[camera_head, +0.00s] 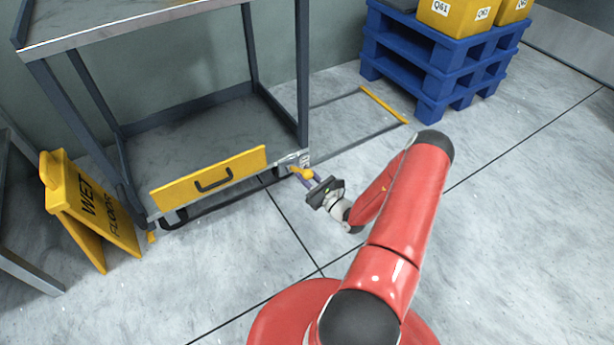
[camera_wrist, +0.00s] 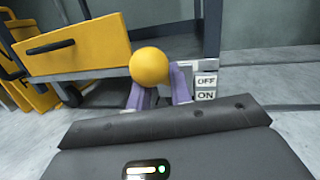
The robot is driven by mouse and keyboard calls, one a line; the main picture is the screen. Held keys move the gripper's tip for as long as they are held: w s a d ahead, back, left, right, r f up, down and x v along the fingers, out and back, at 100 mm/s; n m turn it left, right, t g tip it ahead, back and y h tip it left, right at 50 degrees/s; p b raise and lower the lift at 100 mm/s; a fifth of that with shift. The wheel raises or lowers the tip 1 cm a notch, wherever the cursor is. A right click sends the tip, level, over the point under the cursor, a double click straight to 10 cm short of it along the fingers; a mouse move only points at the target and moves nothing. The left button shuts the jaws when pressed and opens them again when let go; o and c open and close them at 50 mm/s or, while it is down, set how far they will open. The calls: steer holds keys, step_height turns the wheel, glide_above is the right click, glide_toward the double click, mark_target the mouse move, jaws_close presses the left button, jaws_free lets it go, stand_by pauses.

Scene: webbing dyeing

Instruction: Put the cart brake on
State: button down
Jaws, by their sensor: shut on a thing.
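The cart (camera_head: 210,137) is a grey metal frame with a yellow drawer front (camera_head: 208,180) low on its near side. The brake lever has a yellow ball knob (camera_head: 302,173) at the cart's lower right corner. In the wrist view the knob (camera_wrist: 150,66) sits at the purple fingertips of my gripper (camera_wrist: 158,90), which is shut on it. A label plate (camera_wrist: 205,86) to the right of the fingers reads OFF above ON. My gripper also shows at that corner in the head view (camera_head: 308,182). The lever's arm behind the knob is hidden.
A yellow wet-floor sign (camera_head: 92,208) stands at the cart's left. A blue pallet stack (camera_head: 440,62) with yellow boxes (camera_head: 458,15) is at the back right. The floor right of the cart is mostly clear.

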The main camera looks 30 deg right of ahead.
steer(key=shift+a+f, duration=0.2)
steer(key=shift+a, duration=0.3)
steer(key=c, duration=1.4)
jaws_free()
steer(key=shift+o, duration=0.2)
steer(key=shift+d+r, duration=0.1)
steer(key=shift+d, duration=0.15)
steer(key=v, duration=0.7)
steer(key=shift+s+p, duration=0.3)
steer(key=shift+p, duration=0.1)
steer(key=shift+c, duration=0.4)
